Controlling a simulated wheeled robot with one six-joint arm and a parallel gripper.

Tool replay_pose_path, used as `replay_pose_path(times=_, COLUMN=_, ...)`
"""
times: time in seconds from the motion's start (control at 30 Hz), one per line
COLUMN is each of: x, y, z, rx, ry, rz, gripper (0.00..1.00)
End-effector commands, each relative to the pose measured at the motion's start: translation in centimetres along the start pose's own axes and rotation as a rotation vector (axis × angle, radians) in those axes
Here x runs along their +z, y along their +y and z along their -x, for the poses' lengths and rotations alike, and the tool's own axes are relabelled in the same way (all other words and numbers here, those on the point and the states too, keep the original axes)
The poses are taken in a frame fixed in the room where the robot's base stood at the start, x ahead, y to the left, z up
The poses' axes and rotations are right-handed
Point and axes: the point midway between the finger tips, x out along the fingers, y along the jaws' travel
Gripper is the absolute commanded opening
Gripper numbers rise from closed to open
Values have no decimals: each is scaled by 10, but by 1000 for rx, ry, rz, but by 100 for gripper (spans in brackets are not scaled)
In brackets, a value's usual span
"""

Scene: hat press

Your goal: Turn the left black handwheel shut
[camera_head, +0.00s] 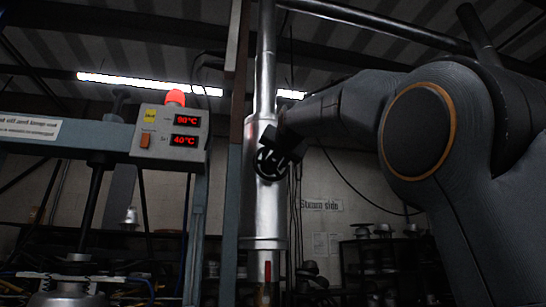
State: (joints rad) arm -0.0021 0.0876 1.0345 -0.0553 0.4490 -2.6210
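One black handwheel (268,166) is in view, on the front of a vertical silver cylinder (264,215) in the middle of the picture. My arm reaches in from the right. My dark gripper (278,148) is at the upper right part of the wheel and covers some of its rim. Gripper and wheel are both dark and small here. I cannot tell whether the fingers touch the rim, or whether they are open or shut. No second black handwheel shows.
A blue-grey press frame (196,230) and a control box (171,134) reading 90°C and 40°C, with a red lamp (175,97), stand left. A red-handled lever (266,275) is low on the cylinder. Shelves (390,265) with metal pieces stand behind at right.

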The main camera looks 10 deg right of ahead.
Motion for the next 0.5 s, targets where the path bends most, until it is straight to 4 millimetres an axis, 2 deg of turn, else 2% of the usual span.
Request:
replay_pose_path(times=0.3, x=-1, y=1, z=-3, rx=2, ry=1, rz=0, gripper=40)
replay_pose_path(times=0.5, x=-1, y=1, z=-3, rx=2, ry=1, rz=0, gripper=10)
